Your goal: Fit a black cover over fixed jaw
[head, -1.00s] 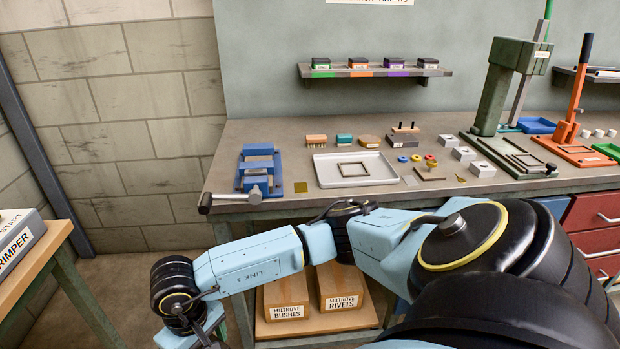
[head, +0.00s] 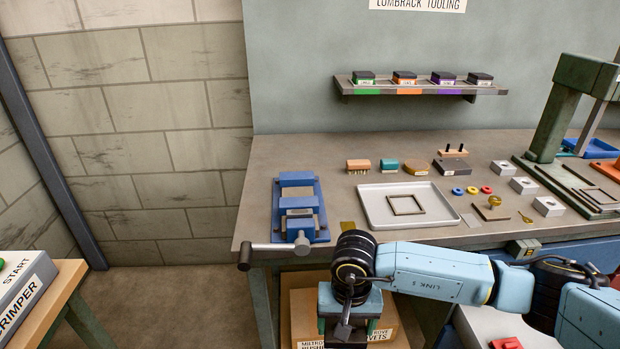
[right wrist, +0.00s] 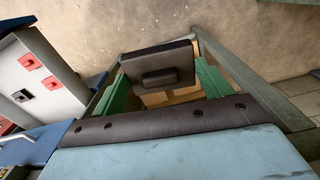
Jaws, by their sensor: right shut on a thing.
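In the right wrist view, my right gripper (right wrist: 164,82) has its green fingers shut on a black cover (right wrist: 158,58), a flat dark plate with a small raised bar. In the head view my right arm reaches in from the right, and its hand hangs below the bench's front edge; the fingertips and cover are not visible there. The blue vise (head: 298,181) stands at the bench's left end, with blue jaw blocks and a grey screw handle in front. No black cover shows on its jaws. I cannot tell which jaw is fixed. My left gripper is out of view.
A grey tray (head: 372,209) with a square frame lies right of the vise. Small parts and a green press (head: 556,115) stand farther right. Bench space behind the vise is clear.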

